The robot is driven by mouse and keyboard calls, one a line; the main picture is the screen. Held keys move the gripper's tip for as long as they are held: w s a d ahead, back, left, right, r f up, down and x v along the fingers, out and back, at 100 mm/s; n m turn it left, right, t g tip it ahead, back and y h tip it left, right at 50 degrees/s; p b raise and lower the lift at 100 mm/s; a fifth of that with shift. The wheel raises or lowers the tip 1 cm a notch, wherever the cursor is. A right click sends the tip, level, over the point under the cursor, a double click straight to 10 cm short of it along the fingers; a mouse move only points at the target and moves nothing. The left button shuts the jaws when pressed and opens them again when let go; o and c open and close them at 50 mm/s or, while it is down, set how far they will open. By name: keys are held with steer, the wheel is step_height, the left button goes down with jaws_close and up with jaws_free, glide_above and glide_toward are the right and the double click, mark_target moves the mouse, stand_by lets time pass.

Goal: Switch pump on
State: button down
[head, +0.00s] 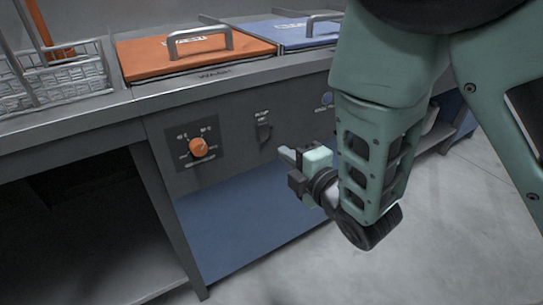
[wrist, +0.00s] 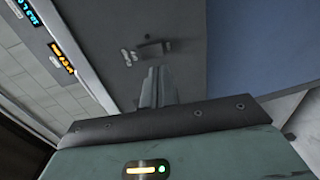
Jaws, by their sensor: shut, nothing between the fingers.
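The pump switch (head: 263,133) is a small dark rocker under a PUMP label on the grey front panel, right of the orange knob. It also shows in the wrist view as a small dark block (wrist: 152,48) on the grey panel, just beyond the fingertips. My gripper (head: 283,152) is shut and empty, in front of the panel, a little below and right of the switch. In the wrist view its fingers (wrist: 157,75) are together and point at the panel close to the switch. I cannot tell whether they touch it, or which way the switch is set.
An orange temperature knob (head: 198,147) sits left of the switch. A blue round button (head: 327,98) is to the right, close to my arm. Above are an orange lid (head: 140,60) and a blue lid (head: 285,36) with handles. A wire basket (head: 60,80) stands at left.

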mark_target(265, 139)
steer(key=shift+b+x, duration=1.15)
steer(key=shift+x, duration=2.3)
steer(key=shift+w, duration=0.15)
